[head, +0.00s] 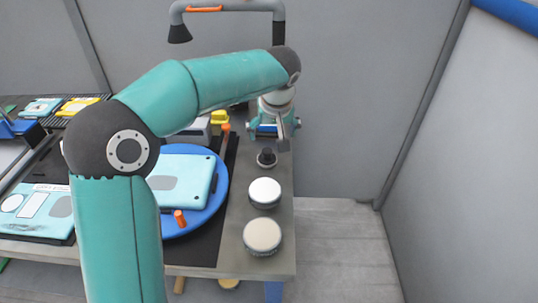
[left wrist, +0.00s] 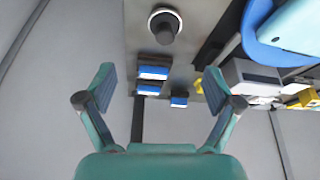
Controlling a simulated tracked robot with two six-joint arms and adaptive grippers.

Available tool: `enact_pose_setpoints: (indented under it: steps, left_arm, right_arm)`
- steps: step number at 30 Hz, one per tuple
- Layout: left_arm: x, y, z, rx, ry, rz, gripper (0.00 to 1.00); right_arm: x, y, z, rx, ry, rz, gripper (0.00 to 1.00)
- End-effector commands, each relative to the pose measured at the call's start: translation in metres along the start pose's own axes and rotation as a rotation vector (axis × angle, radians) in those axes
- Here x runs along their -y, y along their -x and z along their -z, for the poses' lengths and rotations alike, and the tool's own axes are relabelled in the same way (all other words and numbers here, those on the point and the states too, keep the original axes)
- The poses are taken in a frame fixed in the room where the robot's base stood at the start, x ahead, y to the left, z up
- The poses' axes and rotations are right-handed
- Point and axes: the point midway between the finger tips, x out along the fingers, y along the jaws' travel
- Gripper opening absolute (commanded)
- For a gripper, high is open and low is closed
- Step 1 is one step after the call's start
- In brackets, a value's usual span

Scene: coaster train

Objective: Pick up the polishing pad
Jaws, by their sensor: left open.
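Three round items stand in a row on the grey strip at the table's right side in the head view: a small dark-knobbed disc (head: 267,157), a white-topped round pad (head: 264,191) and a cream-topped round pad (head: 262,235). I cannot tell for sure which is the polishing pad. My left gripper (head: 272,132) is open and empty, beyond the knobbed disc near the table's far end. In the left wrist view its fingers (left wrist: 160,80) are spread wide, and the knobbed disc (left wrist: 164,26) shows ahead of them at the top. My right gripper is not in view.
A blue round turntable (head: 222,180) with a light-blue panel (head: 185,180) lies left of the pads. Several blue blocks (left wrist: 153,73) show between my fingers in the left wrist view. A grey lamp arm (head: 230,6) is behind. Floor right of the table is clear.

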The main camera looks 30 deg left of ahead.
Motion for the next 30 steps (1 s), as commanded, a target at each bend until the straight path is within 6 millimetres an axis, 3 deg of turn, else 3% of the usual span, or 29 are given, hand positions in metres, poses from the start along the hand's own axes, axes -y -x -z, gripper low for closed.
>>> enact_pose_setpoints:
  steps: [3,9,19,30]
  left_arm:
    - [0.004,-0.029,0.000,0.003,0.006,0.007,0.91]
    - [0.005,-0.067,0.001,0.002,0.007,0.006,0.91]
    - [0.007,-0.091,0.002,0.001,0.009,0.005,0.91]
    - [0.010,-0.135,0.003,0.001,0.009,0.005,0.91]
  right_arm:
    - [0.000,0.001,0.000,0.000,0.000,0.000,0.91]
    - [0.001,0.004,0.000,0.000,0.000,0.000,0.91]
    - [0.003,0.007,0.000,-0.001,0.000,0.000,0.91]
    - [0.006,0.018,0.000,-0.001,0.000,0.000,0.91]
